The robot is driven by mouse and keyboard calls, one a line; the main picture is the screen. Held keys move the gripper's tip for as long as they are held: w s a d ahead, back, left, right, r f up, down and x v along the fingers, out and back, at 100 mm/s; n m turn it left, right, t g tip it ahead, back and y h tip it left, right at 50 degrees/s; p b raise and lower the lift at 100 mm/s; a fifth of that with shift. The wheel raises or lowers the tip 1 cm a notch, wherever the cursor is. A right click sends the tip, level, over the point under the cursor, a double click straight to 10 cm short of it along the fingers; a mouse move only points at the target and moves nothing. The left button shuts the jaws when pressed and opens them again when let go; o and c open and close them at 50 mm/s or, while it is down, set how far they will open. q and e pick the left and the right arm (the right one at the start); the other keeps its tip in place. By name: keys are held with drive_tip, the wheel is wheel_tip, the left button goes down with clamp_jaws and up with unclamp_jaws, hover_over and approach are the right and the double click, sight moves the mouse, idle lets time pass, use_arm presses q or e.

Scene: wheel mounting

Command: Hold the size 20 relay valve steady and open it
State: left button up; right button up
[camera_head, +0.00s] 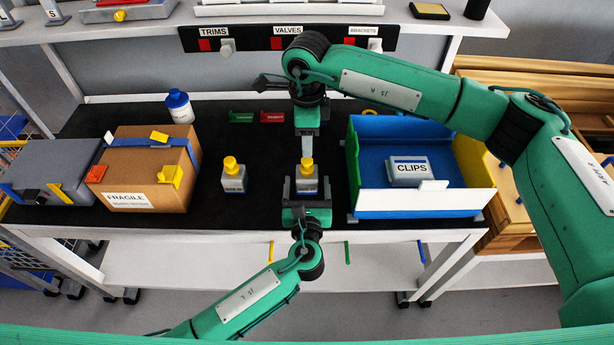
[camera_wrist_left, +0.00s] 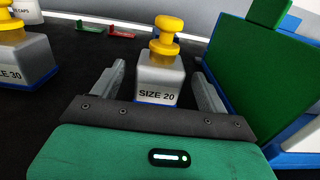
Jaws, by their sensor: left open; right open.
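The size 20 valve (camera_head: 307,185) has a grey body with a blue base and a yellow knob on top. It stands upright on the black mat. In the left wrist view the size 20 valve (camera_wrist_left: 160,80) shows its label between the fingers. My left gripper (camera_head: 307,190) is open, with a finger on either side of the body; gaps show in the left wrist view (camera_wrist_left: 160,88). My right gripper (camera_head: 306,148) is open and comes from the far side, just beyond and above the yellow knob. Its fingers look apart from the knob.
A similar size 30 valve (camera_head: 233,182) stands to the left. A cardboard box (camera_head: 140,180) marked FRAGILE lies farther left. A blue bin (camera_head: 360,165) with a CLIPS box (camera_head: 408,172) is close on the right. Green and red tags (camera_head: 257,117) lie behind.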

sight(307, 160)
use_arm(q)
drive_tip(key=w, duration=0.4)
drive_tip(key=shift+r, duration=0.1)
use_arm(e)
drive_tip(key=shift+s+r, duration=0.1)
drive_tip(key=shift+s, duration=0.05)
use_arm(q)
drive_tip(key=shift+w, duration=0.65)
drive_tip(key=c, duration=1.5)
use_arm(e)
drive_tip(key=shift+o, duration=0.4)
use_arm(q)
drive_tip(key=shift+o, duration=0.2)
use_arm(e)
drive_tip(key=shift+o, duration=0.5)
wheel_tip(307, 160, up, 4)
drive_tip(key=shift+f+n, duration=0.1)
drive_tip(key=shift+n, duration=0.7)
wheel_tip(307, 160, down, 12)
drive_tip(key=shift+r, duration=0.2)
drive_tip(key=c, duration=1.2)
